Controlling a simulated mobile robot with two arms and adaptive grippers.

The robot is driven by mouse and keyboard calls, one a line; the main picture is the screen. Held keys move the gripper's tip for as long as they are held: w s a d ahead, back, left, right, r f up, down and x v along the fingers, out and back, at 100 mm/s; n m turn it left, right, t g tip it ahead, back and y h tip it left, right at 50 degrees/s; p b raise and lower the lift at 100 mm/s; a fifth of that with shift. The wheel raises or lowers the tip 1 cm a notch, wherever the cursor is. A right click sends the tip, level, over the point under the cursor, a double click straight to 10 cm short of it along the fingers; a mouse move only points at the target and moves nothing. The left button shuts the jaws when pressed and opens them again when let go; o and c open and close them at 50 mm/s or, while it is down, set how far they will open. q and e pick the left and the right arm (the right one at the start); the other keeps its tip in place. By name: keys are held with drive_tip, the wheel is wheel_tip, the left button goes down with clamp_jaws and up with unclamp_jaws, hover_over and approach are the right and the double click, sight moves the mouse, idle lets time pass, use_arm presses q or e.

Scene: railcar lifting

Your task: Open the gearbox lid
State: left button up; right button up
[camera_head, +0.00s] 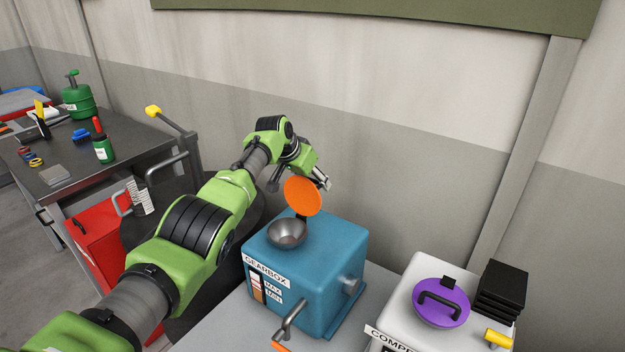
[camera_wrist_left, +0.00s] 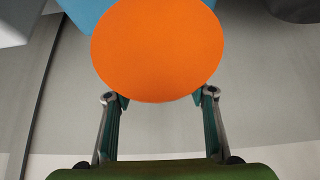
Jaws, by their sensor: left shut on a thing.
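The gearbox (camera_head: 333,262) is a blue box with a "GEARBOX" label on its front. Its orange round lid (camera_head: 303,196) stands raised, nearly upright, at the back of the grey funnel-shaped opening (camera_head: 287,233) on top. In the left wrist view the lid (camera_wrist_left: 157,48) fills the upper middle. My left gripper (camera_head: 322,183) is behind the lid in the head view. In the left wrist view its fingers (camera_wrist_left: 160,98) meet the lid's lower edge on either side, shut on it. My right gripper is not in view.
A white compressor box (camera_head: 399,301) with a purple lid (camera_head: 441,302) stands to the right. A dark table (camera_head: 100,165) with bottles and tools and a red cabinet (camera_head: 103,243) are at left. The wall is close behind the gearbox.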

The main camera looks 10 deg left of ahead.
use_arm(q)
drive_tip(key=shift+w+d+f, duration=0.1)
drive_tip(key=shift+w+f, duration=0.15)
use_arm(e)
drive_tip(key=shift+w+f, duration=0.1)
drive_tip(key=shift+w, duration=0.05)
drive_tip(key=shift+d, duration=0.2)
use_arm(q)
drive_tip(key=o, duration=1.6)
drive_tip(key=shift+c, duration=0.2)
drive_tip(key=shift+o, duration=0.3)
drive_tip(key=shift+w+f, duration=0.15)
drive_tip(key=shift+w, duration=0.05)
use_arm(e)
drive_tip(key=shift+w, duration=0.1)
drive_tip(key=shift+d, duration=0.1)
use_arm(q)
drive_tip(key=v, duration=1.2)
